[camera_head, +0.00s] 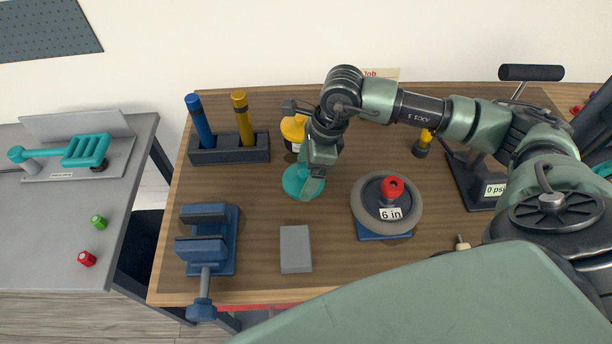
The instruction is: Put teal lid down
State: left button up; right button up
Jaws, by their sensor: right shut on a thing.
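The teal lid (292,184) is a round disc near the middle of the wooden table. My right gripper (312,186) points down over it and is shut on it. The gripper covers the lid's centre and part of its right side. The lid is at or just above the table top; I cannot tell whether it touches. My left gripper is not in view.
A yellow-topped container (293,128) stands just behind the lid. A grey block (295,249) lies in front, a blue vise (208,245) front left, a pen holder (229,150) back left. A "6 in" wheel (364,213) sits to the right.

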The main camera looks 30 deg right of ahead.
notch_tip(320, 180, down, 3)
jog(key=shift+f, duration=0.1)
jog(key=shift+f, duration=0.15)
jog(key=o, duration=1.1)
